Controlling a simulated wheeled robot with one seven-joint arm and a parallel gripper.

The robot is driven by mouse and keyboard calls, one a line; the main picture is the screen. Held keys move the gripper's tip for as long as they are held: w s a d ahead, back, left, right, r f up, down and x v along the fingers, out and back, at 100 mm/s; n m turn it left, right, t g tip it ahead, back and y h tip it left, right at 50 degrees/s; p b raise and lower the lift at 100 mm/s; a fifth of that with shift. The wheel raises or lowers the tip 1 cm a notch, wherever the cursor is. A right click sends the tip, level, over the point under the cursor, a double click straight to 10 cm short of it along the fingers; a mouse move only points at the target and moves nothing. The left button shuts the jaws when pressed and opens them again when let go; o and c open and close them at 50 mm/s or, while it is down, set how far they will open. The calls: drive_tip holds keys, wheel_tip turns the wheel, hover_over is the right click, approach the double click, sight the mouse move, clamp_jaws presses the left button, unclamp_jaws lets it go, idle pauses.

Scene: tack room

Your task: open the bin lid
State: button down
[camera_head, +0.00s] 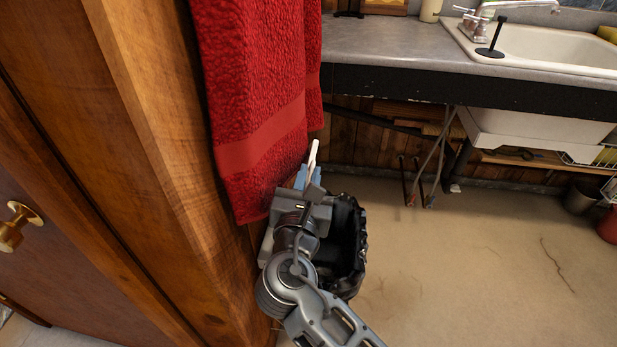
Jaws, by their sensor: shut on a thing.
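The bin (350,250) stands on the floor beside the wooden cabinet, partly hidden behind my arm. Its mouth looks open and dark, with a black, crumpled rim like a liner. My gripper (308,174) is above the bin's left side, close to the hanging towel. It is shut on a thin, pale piece, the bin lid (313,154), which shows nearly edge-on and stands upright. Most of the lid and its hinge are hidden by my gripper and wrist.
A red towel (250,90) hangs just left of my gripper, in front of the wooden cabinet (150,150) with a brass knob (15,226). A counter (390,45) with a sink (545,48) runs along the back. The floor (470,270) to the right is clear.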

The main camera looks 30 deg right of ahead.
drive_tip(key=s+d+f+m, duration=0.1)
drive_tip(key=s+d+f, duration=0.2)
drive_tip(key=d, duration=0.1)
drive_tip(key=shift+s+d, duration=0.25)
drive_tip(key=c, duration=1.2)
unclamp_jaws()
drive_tip(key=shift+v, duration=3.85)
